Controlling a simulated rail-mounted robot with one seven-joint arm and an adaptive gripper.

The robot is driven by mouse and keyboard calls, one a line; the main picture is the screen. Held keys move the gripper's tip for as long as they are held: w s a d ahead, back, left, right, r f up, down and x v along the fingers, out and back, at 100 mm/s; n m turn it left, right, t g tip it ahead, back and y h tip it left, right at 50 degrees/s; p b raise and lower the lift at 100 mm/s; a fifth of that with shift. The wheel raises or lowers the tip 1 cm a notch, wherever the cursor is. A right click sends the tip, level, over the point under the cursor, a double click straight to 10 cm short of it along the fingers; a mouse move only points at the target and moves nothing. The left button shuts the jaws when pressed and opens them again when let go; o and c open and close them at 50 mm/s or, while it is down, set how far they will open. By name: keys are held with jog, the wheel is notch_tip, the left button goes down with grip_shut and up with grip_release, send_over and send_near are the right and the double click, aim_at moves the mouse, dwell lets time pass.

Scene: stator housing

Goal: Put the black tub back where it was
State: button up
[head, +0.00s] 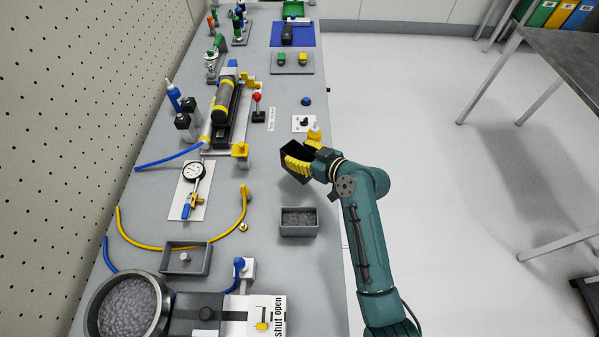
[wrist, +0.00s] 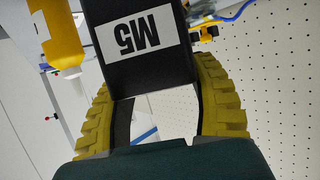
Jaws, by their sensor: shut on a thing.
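The black tub (head: 291,153) is in my gripper (head: 301,164), held above the bench at its right side in the head view. The yellow ribbed fingers are shut on it. In the wrist view the tub (wrist: 138,45) shows a white label reading "M5" between the two yellow fingers (wrist: 160,103). The tub looks tilted in the head view, and its inside is dark; I cannot tell what it holds.
A grey bin of grey bits (head: 299,230) stands on the bench (head: 270,195) just in front. A yellow bottle (head: 314,133) stands behind my gripper, also in the wrist view (wrist: 62,45). A gauge (head: 194,172) and yellow hose (head: 245,208) lie left.

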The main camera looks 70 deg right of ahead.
notch_tip(320, 180, down, 6)
jog(key=shift+r+b, duration=0.2)
jog(key=shift+b, duration=0.2)
jog(key=shift+f, duration=0.1)
jog(key=shift+f, duration=0.15)
jog(key=o, duration=1.2)
jog(key=shift+o, duration=0.2)
jog(key=shift+r, duration=0.35)
jog(key=p+v, duration=0.1)
jog(key=v, duration=1.1)
jog(key=shift+f, duration=0.2)
